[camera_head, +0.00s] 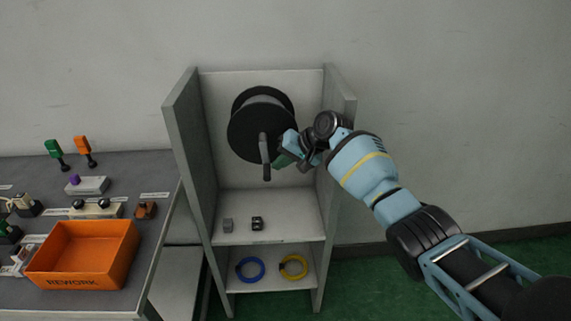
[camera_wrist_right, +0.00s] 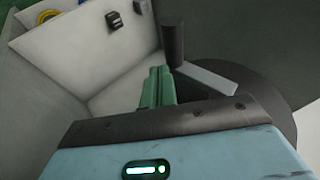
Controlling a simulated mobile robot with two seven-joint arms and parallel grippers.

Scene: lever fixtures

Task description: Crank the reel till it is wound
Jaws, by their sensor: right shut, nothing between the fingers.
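The black reel (camera_head: 256,128) is mounted in the upper part of the grey cabinet, and its dark disc (camera_wrist_right: 258,100) fills the right of the right wrist view. A crank arm with a dark handle (camera_head: 265,158) hangs down from the reel's middle; the handle (camera_wrist_right: 173,42) also shows upright in the right wrist view, with a pale crank arm (camera_wrist_right: 208,80) beside it. My right gripper (camera_head: 283,153) is just right of the handle. Its green fingers (camera_wrist_right: 157,88) are shut together, with nothing between them, apart from the handle. My left gripper is not in view.
The cabinet's side walls (camera_head: 188,150) close in the reel on both sides. Its shelves hold two small blocks (camera_head: 257,223), a blue ring (camera_head: 250,269) and a yellow ring (camera_head: 293,267). On the left, a table carries an orange REWORK bin (camera_head: 84,252) and small lever fixtures.

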